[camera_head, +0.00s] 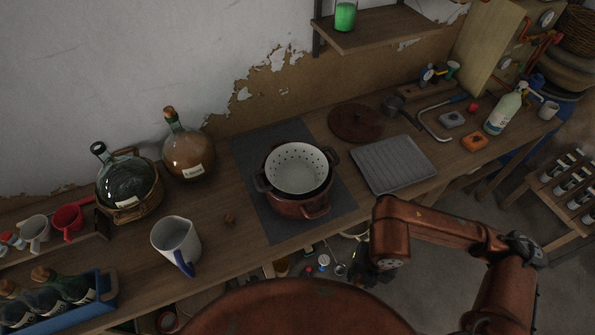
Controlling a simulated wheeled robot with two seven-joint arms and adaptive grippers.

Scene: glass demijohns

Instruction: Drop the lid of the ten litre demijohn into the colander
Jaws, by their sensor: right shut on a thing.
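The white colander (297,165) with small holes sits in the top of a dark red pot (303,205) at mid-picture. One glass demijohn (125,182), dark green with a black top, stands in a wicker basket at the left. Another demijohn (187,150), brownish with a brown top and a pale label, stands to its right. I cannot read which is ten litres. My right gripper (362,273) is small and dark, below and right of the pot, past the table's front edge. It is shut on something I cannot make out. My left gripper is out of view.
A grey tray (393,165) and a round brown lid (355,122) lie right of the pot. A blue crate (75,312) holds bottles at lower left.

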